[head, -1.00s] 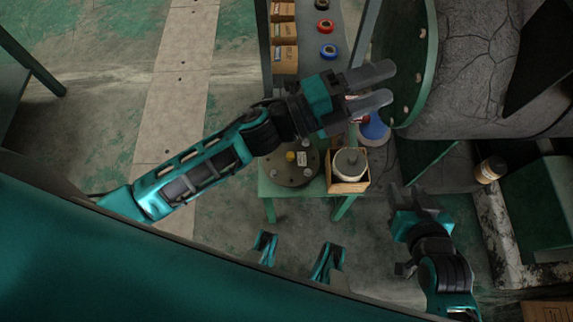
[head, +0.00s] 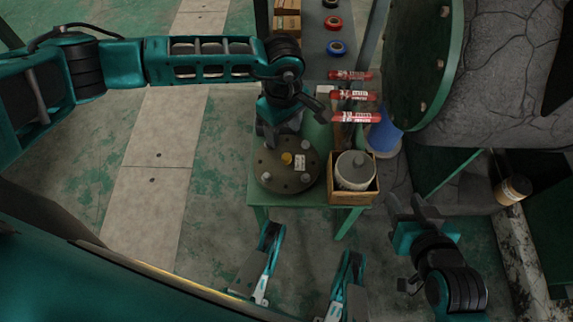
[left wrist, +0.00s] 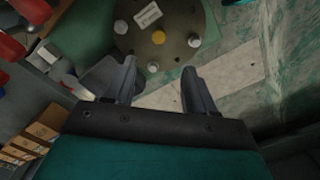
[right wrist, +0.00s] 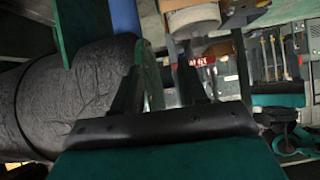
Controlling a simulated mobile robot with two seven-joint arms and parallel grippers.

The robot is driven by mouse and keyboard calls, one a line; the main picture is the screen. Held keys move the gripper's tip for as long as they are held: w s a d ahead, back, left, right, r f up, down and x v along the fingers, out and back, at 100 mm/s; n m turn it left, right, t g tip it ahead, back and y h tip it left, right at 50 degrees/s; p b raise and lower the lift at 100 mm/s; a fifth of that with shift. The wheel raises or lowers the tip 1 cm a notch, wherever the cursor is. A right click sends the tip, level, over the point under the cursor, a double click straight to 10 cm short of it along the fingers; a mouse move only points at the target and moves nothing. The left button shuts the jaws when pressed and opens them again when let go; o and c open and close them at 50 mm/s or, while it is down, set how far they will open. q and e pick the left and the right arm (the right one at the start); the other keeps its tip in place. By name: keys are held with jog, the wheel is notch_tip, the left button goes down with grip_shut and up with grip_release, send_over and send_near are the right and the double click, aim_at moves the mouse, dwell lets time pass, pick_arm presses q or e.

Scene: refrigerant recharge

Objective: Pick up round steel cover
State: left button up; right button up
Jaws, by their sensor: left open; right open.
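The round steel cover (head: 286,172) is a dark disc with several pale bolt heads, a white label and a yellow centre knob. It lies flat on the green table in the head view. It also shows at the top of the left wrist view (left wrist: 165,28), partly cut off. My left gripper (head: 296,122) is open and empty, above the table just behind the cover, pointing down. In the left wrist view its fingers (left wrist: 160,78) are spread apart, with the cover beyond the tips. My right gripper (head: 414,208) is open and empty, to the right of the table.
A wooden box (head: 352,197) holding a pale round container stands right beside the cover. Red cylinders (head: 352,96) and tape rolls (head: 333,23) lie farther back. A blue cone-like object (head: 384,138) and a large green flange (head: 425,60) stand to the right.

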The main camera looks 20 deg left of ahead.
aim_at(287, 156)
pick_arm(q)
jog(key=f+b, duration=0.1)
jog(key=f, duration=0.2)
jog(key=f+b, duration=0.1)
jog(key=f, duration=0.3)
jog(key=f+b, duration=0.1)
jog(key=f, duration=0.2)
jog(key=shift+d+f, duration=0.15)
jog(key=shift+d, duration=0.25)
grip_shut()
jog(key=shift+r, duration=0.2)
